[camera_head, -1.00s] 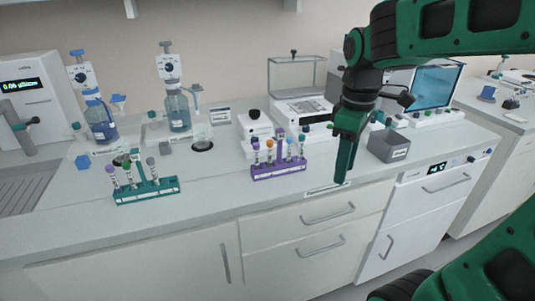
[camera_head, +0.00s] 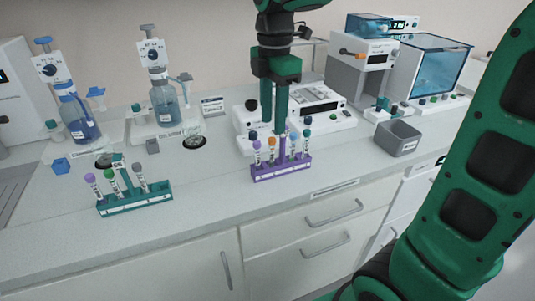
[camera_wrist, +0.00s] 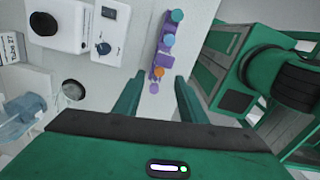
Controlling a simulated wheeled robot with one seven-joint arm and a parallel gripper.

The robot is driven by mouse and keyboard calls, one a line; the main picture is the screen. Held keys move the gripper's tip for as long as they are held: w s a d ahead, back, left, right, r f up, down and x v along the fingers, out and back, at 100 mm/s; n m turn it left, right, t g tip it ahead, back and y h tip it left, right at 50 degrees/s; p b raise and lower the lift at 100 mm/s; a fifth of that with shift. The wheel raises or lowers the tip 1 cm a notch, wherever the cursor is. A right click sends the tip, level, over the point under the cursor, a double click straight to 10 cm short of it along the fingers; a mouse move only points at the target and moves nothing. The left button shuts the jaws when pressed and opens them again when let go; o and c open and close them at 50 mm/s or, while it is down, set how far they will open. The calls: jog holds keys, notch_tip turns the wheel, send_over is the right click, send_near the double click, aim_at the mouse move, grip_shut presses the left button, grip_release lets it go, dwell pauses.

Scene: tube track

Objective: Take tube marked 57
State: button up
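A purple rack (camera_head: 280,172) stands on the bench holding several capped tubes with purple, orange (camera_head: 271,143), blue (camera_head: 293,137) and teal caps. A teal rack (camera_head: 135,204) to its left holds tubes with purple (camera_head: 89,178), green (camera_head: 109,174) and grey (camera_head: 137,168) caps. The tube labels are too small to read, so I cannot tell which is 57. My gripper (camera_head: 274,122) points down above and behind the purple rack. In the wrist view my gripper (camera_wrist: 156,92) is open and empty, with the purple cap (camera_wrist: 153,88) and orange cap (camera_wrist: 158,72) showing between its fingers.
Two bottle-top dispensers on blue bottles (camera_head: 78,122) and (camera_head: 165,105) stand at the back left. A white instrument (camera_head: 318,112) is behind the purple rack. The bench front is clear.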

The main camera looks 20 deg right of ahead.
aim_at(272, 143)
notch_tip(272, 143, down, 11)
jog(key=shift+w+r, duration=0.1)
dwell(0.6)
jog(key=c, duration=0.9)
